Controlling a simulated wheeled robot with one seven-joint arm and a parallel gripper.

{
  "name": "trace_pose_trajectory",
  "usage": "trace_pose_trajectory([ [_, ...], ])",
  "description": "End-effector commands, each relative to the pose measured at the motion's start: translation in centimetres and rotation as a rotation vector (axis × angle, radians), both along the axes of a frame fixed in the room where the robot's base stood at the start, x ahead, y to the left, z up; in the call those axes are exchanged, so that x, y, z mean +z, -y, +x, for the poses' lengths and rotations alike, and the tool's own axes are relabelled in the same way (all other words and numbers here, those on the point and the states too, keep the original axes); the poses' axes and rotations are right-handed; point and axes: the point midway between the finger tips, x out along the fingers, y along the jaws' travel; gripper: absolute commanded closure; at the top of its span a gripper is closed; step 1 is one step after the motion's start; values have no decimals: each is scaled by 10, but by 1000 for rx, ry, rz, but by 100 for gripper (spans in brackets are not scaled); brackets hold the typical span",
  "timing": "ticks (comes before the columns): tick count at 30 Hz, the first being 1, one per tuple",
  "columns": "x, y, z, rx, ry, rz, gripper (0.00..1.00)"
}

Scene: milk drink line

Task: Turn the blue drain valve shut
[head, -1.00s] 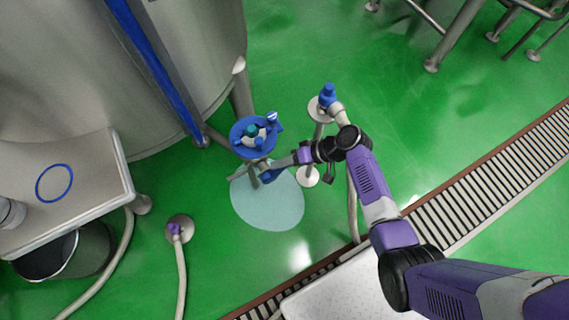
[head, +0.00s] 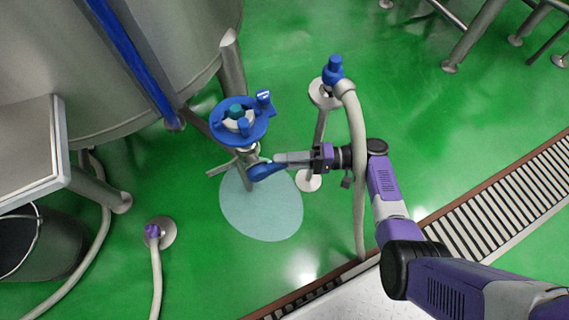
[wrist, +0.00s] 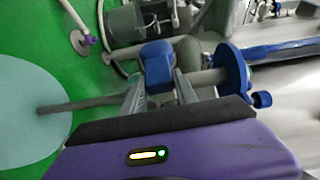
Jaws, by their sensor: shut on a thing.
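The blue drain valve handle (head: 264,172) sits low on a metal pipe fitting (head: 248,160) beside the big tank, below a round blue dish (head: 250,134) with teal and blue knobs. My gripper (head: 280,162) reaches it from the right and is shut on the handle. In the wrist view the blue handle (wrist: 157,66) shows between the two fingers of my gripper (wrist: 160,88). The blue dish (wrist: 232,72) stands to its right there. The fingers hide part of the handle's sides.
A pale blue round patch (head: 240,215) lies on the green floor under the valve. A post with a blue cap (head: 333,69) and a hose (head: 358,165) stand close to my arm. A floor drain grate (head: 480,215) runs at right. A metal table (head: 35,160) is at left.

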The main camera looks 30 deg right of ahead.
Motion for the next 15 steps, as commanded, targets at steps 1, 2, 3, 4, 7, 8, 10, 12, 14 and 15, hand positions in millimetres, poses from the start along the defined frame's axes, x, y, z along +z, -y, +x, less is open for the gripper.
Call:
trace_pose_trajectory([
  [1,-6,-1,-1,4,-3,16,100],
  [2,-7,-1,-2,4,-4,24,100],
  [3,-7,-1,-2,4,-4,34,100],
  [4,-7,-1,-2,4,-4,41,100],
  [7,-7,-1,-2,4,-4,56,100],
  [8,-7,-1,-2,4,-4,59,100],
  [10,-7,-1,-2,4,-5,64,100],
  [12,-7,-1,-2,4,-5,66,100],
  [14,-7,-1,-2,4,-6,66,100],
  [15,-7,-1,-2,4,-6,66,100],
])
